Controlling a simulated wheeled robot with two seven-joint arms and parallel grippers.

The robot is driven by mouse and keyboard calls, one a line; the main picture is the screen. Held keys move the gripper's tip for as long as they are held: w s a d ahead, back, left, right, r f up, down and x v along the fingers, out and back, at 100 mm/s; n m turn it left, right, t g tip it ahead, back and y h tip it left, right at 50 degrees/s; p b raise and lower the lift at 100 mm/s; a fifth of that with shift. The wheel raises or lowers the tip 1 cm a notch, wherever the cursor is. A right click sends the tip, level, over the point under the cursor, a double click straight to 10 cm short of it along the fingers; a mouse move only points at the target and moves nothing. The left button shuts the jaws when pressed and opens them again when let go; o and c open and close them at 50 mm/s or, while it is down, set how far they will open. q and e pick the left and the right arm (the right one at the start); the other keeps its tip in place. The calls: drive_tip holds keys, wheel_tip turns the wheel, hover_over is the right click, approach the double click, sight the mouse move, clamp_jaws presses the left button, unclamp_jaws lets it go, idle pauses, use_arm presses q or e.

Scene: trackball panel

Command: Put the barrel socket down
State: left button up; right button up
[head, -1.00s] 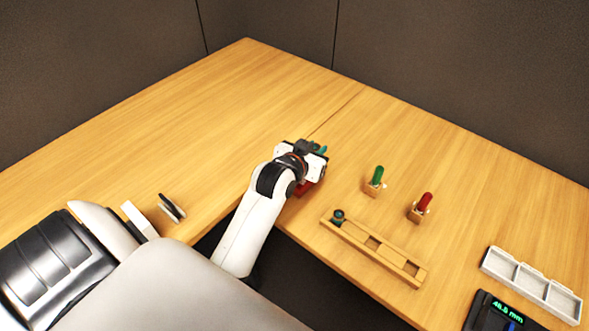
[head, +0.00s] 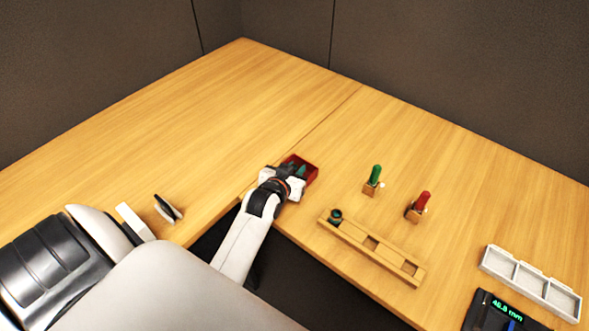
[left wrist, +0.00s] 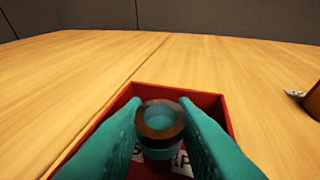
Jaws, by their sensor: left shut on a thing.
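My left gripper (head: 299,173) is at the red box (head: 311,174) near the table's inner corner. In the left wrist view its teal fingers (left wrist: 160,125) are shut on the barrel socket (left wrist: 159,134), a short round ring with a dark brownish rim and an open bore. The socket is upright between the fingers, over the inside of the red box, which shows in that view by its rim (left wrist: 180,90). A white label with dark letters lies behind the socket, partly hidden. I cannot tell whether the socket touches the box floor. My right gripper is not in view.
A wooden rack (head: 388,262) holds a dark round part (head: 335,215) in its end slot. Green-handled (head: 375,175) and red-handled (head: 422,201) tools stand in wooden blocks. A white tray (head: 530,283) and a display (head: 500,311) are at right. The back table is clear.

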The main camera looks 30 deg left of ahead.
use_arm(q)
drive_tip(key=o, duration=0.7)
drive_tip(key=shift+f, duration=0.1)
drive_tip(key=shift+s+r, duration=0.1)
drive_tip(key=shift+r, duration=0.1)
drive_tip(key=v, duration=1.1)
drive_tip(key=shift+s+d+r, duration=0.1)
drive_tip(key=shift+s+r, duration=0.1)
drive_tip(key=shift+s, duration=0.15)
